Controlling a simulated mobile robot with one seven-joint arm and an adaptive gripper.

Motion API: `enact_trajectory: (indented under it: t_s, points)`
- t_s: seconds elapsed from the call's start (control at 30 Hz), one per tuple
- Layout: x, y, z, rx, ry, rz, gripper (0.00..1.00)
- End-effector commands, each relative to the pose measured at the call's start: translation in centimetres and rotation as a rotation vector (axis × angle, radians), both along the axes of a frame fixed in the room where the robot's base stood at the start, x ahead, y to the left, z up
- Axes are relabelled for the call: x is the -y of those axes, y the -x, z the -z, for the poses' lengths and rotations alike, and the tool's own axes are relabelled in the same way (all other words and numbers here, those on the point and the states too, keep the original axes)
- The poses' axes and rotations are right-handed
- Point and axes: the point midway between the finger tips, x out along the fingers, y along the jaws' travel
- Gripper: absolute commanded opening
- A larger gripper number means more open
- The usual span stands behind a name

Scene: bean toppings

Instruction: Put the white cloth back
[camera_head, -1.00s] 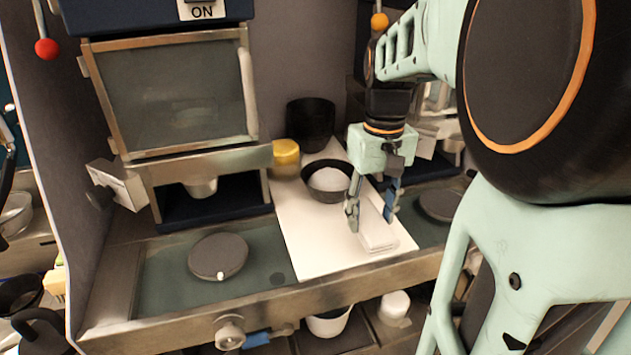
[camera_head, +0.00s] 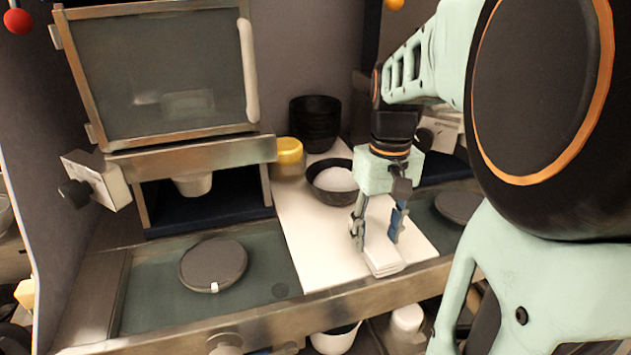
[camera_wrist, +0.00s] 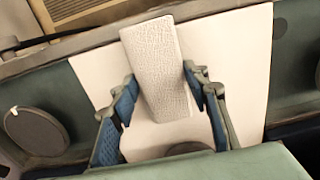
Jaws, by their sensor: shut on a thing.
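The white cloth (camera_head: 384,262) is a folded, textured white block over the front end of the white board (camera_head: 310,250). My gripper (camera_head: 378,238) points down above the front of the board, its fingers on either side of the cloth and shut on it. In the wrist view the cloth (camera_wrist: 155,65) runs away between the two blue-padded fingers (camera_wrist: 160,88). I cannot tell whether its underside touches the board.
A black bowl with white contents (camera_head: 330,180) stands behind my gripper. Black stacked bowls (camera_head: 315,122) and a yellow-lidded container (camera_head: 289,150) are further back. A round dark lid (camera_head: 213,264) lies on the left panel. The board's middle is clear.

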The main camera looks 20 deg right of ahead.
Motion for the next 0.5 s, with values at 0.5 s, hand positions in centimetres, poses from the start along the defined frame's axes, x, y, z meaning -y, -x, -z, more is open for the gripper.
enact_trajectory:
  t_s: [0.5]
  points:
    - [-0.02,-0.02,0.05,0.000,0.000,-0.001,0.60]
